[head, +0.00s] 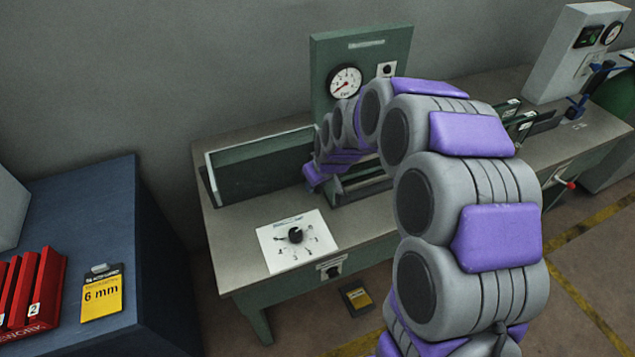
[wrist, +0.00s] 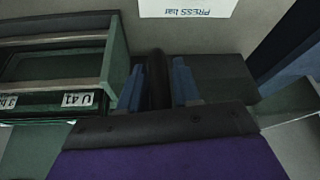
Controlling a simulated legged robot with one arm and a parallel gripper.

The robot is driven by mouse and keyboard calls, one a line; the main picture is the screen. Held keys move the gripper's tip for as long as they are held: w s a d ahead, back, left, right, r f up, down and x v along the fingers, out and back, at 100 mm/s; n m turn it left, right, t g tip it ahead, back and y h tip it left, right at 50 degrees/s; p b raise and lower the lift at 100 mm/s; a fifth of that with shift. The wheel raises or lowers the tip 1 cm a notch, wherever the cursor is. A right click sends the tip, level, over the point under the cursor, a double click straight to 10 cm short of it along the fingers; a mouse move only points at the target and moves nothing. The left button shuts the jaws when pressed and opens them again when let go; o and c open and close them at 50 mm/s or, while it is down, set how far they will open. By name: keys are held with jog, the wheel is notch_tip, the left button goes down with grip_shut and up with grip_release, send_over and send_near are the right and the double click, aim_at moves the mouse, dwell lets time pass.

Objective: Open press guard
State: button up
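The press (head: 360,50) is a green upright panel with a round gauge, standing on a grey-topped bench. A pale-edged, see-through green guard panel (head: 255,165) stands on the bench at its left. My gripper (head: 312,180) is at the right end of this panel, low in front of the press, partly hidden by my purple-padded arm. In the wrist view, the two blue fingers of my gripper (wrist: 157,85) lie on either side of a dark upright bar (wrist: 158,75). The bar looks like a handle. Whether the fingers touch it cannot be told.
A white dial plate (head: 297,240) lies on the bench in front. A dark blue cabinet (head: 140,220) with red binders and a yellow 6 mm card is at left. Slotted green holders (head: 515,120) and a grey gauge box (head: 575,55) stand at right.

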jog(key=shift+o, duration=0.9)
jog(key=shift+s, duration=0.1)
jog(key=shift+r, duration=0.1)
jog(key=p+v, duration=0.2)
jog(key=v, duration=1.5)
jog(key=shift+a, duration=0.1)
jog(key=s+d+f+m+g+h, duration=0.1)
jog(key=s+d+m+g, duration=0.2)
jog(key=s, duration=1.4)
jog(key=s+d+f+m+g+h, duration=0.1)
jog(key=s+d, duration=0.4)
jog(key=s, duration=1.1)
jog(key=shift+s+f+m+g, duration=0.4)
jog(key=shift+f+m+g, duration=0.2)
jog(key=shift+m+g, duration=0.4)
